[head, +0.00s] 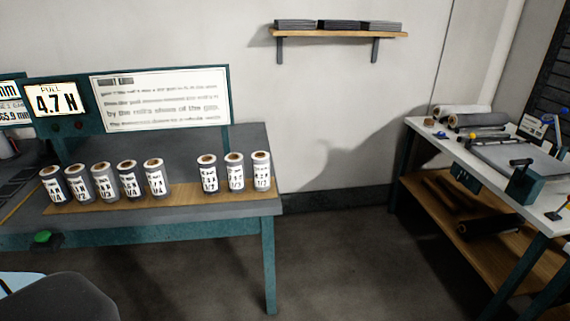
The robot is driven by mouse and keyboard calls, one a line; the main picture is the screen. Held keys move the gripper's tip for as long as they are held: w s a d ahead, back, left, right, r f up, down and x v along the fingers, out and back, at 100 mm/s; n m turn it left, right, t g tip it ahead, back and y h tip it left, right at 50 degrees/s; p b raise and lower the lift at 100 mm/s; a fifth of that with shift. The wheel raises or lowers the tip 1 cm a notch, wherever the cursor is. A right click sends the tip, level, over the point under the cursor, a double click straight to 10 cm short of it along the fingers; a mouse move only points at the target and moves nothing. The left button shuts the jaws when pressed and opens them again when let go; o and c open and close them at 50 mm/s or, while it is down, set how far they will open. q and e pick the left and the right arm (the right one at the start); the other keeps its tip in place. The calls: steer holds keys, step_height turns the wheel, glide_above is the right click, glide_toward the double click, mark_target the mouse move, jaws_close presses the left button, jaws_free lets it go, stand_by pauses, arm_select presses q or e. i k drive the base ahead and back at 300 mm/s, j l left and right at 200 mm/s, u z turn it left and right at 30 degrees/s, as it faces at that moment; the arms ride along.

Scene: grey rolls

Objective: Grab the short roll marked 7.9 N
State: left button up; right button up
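Several short grey rolls with white labels and brown cores stand upright on a wooden strip (190,198) on the left workbench. A group of several stands at the left, from the leftmost roll (52,186) to the roll at that group's right end (155,180). After a gap, three more stand at the right: one (208,174), a middle one (234,172) and an end one (261,171). The labels are too small and blurred to tell which reads 7.9 N. Neither of my grippers is in view.
A green button (42,237) sits at the bench's front edge. A right-hand table (461,147) holds larger rolls and equipment. Floor between the benches is clear.

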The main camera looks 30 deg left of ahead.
mark_target(236, 176)
steer(key=i+l, duration=0.1)
steer(key=i, duration=0.35)
steer(key=i+l+u, duration=0.1)
steer(key=i, duration=0.3)
steer(key=i+l, duration=0.15)
steer(key=i, duration=0.3)
steer(key=i+u, duration=0.25)
steer(key=u, duration=0.15)
steer(key=i+l+u, duration=0.15)
steer(key=u, duration=0.25)
steer(key=i+l+u, duration=0.2)
steer(key=u, duration=0.2)
steer(key=i+l+u, duration=0.15)
steer(key=u, duration=0.2)
steer(key=i+l+u, duration=0.35)
steer(key=l+u, duration=0.1)
steer(key=u, duration=0.2)
steer(key=i+l, duration=0.05)
